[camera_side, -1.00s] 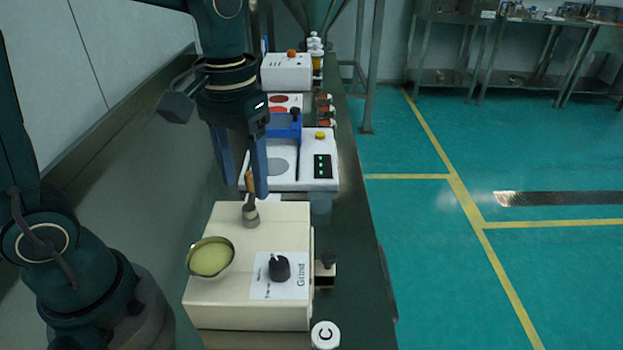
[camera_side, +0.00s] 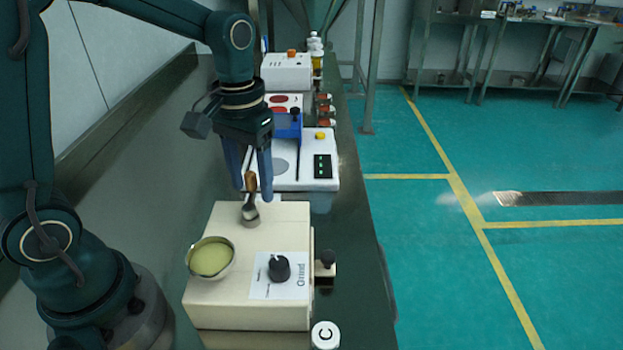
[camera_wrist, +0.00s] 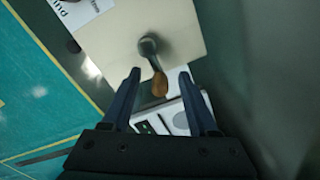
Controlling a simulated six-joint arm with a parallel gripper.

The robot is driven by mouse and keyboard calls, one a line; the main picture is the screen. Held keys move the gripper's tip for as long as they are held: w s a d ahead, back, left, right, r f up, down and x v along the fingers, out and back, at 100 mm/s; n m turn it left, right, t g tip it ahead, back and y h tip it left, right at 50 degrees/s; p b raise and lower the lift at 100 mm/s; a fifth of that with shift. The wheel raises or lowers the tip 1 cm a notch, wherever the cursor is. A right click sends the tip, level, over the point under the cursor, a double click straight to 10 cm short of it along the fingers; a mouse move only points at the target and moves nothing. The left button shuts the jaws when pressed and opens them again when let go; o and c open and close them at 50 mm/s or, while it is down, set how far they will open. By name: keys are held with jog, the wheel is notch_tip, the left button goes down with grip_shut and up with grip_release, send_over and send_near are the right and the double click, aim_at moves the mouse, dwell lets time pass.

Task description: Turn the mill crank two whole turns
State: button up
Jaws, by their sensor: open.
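The mill is a cream box (camera_side: 225,300) at the front of the bench in the side view, and its top also shows in the wrist view (camera_wrist: 190,30). Its crank has a grey metal arm (camera_side: 250,213) and an upright wooden handle (camera_side: 251,182), also seen in the wrist view (camera_wrist: 160,85). My gripper (camera_side: 252,194) points down over the crank, at the far edge of the mill's top. It is open, with the handle between its fingers and gaps visible on both sides in the wrist view (camera_wrist: 158,73).
On the mill are a bowl of pale yellow-green stuff (camera_side: 211,258) and a black knob (camera_side: 279,268) beside a "Grind" label. A white device (camera_side: 310,183) with a blue part stands just behind the gripper. A round cap marked C (camera_side: 325,335) stands at the front.

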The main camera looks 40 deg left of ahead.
grip_shut()
jog(key=shift+d, duration=0.1)
jog(key=shift+w+d, duration=0.55)
jog(key=shift+d, duration=0.15)
jog(key=shift+w+d, duration=0.15)
jog(key=shift+d, duration=0.85)
